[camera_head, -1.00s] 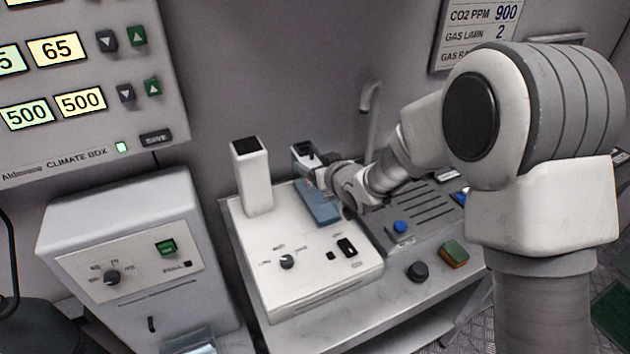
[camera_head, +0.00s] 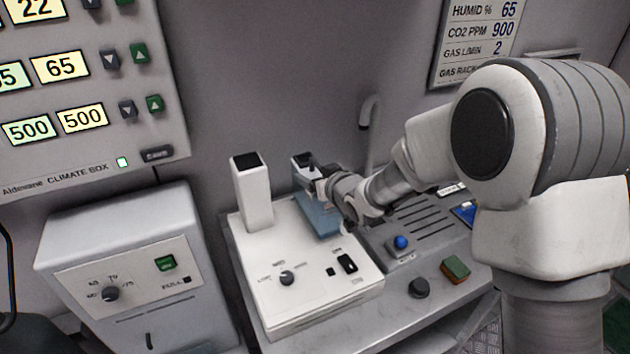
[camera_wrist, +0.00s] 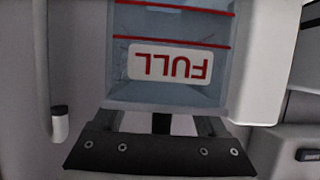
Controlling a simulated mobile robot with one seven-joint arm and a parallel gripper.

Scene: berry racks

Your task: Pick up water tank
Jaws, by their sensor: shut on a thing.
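The water tank (camera_head: 318,218) is a see-through blue container. It stands upright at the back right of the white machine (camera_head: 300,300) in the head view. The wrist view shows it close up (camera_wrist: 120,88), with red lines and an upside-down FULL label (camera_wrist: 168,65). My gripper (camera_head: 320,183) is at the tank's upper part and is shut on it. The fingertips are small and partly hidden in the head view. I cannot tell whether the tank's bottom touches the machine.
A grey slotted unit (camera_head: 420,225) with a blue button is at the right. A curved pipe (camera_head: 368,125) rises behind.

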